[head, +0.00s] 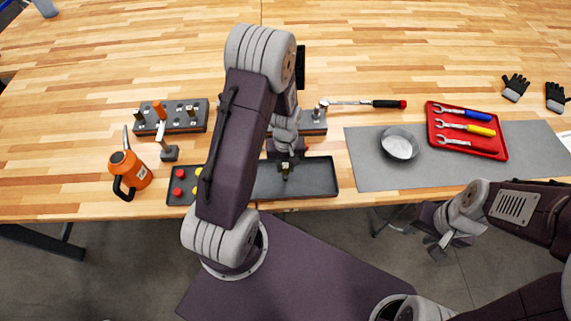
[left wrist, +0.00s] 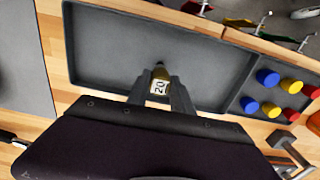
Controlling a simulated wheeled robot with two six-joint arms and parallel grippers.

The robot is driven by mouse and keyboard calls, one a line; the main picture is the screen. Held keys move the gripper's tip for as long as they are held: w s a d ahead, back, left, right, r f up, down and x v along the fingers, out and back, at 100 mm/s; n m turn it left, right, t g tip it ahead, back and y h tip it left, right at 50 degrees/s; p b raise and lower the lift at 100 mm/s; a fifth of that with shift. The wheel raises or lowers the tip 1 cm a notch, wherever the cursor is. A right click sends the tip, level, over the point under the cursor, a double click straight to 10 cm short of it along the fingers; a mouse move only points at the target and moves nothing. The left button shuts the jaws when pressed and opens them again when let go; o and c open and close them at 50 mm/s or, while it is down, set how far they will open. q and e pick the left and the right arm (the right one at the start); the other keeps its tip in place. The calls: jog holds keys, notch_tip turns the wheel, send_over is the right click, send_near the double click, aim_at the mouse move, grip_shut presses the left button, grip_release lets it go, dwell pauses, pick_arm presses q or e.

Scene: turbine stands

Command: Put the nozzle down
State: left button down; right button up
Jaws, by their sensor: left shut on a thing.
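My left gripper (head: 285,168) is shut on the nozzle (head: 285,174), a small brass-coloured piece with a dark tip. In the left wrist view the nozzle (left wrist: 160,82) sits between the fingertips (left wrist: 160,92) and shows a white label reading "20". It is over the empty part of the dark grey tray (head: 318,177), which also shows in the left wrist view (left wrist: 105,60). I cannot tell whether the nozzle touches the tray floor. My right gripper (head: 447,243) hangs beyond the table's front edge, its jaws unclear.
Red, yellow and blue caps (left wrist: 268,78) stand in the tray's other compartment. A nozzle rack (head: 183,125) and an orange can (head: 130,175) are at left. A ratchet (head: 375,103), a metal bowl (head: 399,147) on a grey mat (head: 372,178) and a red wrench tray (head: 487,146) are at right.

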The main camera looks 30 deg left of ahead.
pick_arm(q)
jog(key=shift+w+a+f, duration=0.1)
jog(key=shift+f, duration=0.25)
jog(key=c, duration=1.3)
grip_release()
jog(key=shift+s, duration=0.2)
jog(key=shift+o, duration=0.9)
jog(key=shift+w, duration=0.1)
